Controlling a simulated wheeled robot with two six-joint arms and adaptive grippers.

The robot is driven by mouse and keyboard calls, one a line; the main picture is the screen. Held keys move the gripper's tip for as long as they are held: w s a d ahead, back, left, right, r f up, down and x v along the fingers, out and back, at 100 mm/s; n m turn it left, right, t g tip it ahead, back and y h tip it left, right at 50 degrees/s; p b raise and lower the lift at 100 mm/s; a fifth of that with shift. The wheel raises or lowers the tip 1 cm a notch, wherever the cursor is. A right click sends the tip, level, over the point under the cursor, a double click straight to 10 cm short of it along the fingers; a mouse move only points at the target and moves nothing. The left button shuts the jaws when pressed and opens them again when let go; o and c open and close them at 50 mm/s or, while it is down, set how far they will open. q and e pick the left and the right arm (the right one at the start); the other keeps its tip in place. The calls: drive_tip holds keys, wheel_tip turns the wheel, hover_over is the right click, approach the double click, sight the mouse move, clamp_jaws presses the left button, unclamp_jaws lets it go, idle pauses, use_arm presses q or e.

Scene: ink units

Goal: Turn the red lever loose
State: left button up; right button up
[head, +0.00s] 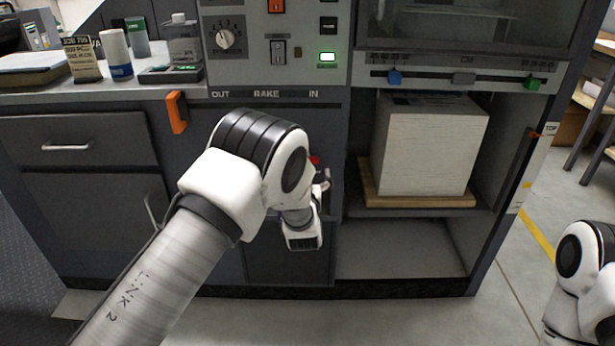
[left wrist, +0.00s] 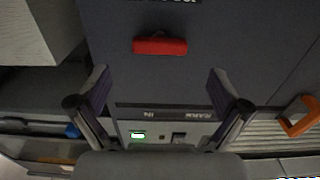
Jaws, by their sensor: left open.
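The red lever (left wrist: 160,46) shows in the left wrist view as a short red bar lying crosswise on the dark grey cabinet front. In the head view only a small red part of it (head: 315,161) shows beside my left wrist, and the rest is hidden by my arm. My left gripper (left wrist: 158,78) is open, its two fingers spread wide with nothing between them. In the left wrist view the lever lies beyond the fingertips, roughly centred between them. The gap to the lever is hard to judge. My right gripper is out of view.
An orange handle (head: 176,112) hangs at the counter's edge. A white block stack (head: 430,150) on a wooden board fills the right bay. My right arm is at the right edge.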

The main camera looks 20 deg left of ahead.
use_arm(q)
drive_tip(key=b+x, duration=0.1)
drive_tip(key=x, duration=0.6)
drive_tip(key=shift+w+f, duration=0.15)
drive_tip(key=c, duration=1.2)
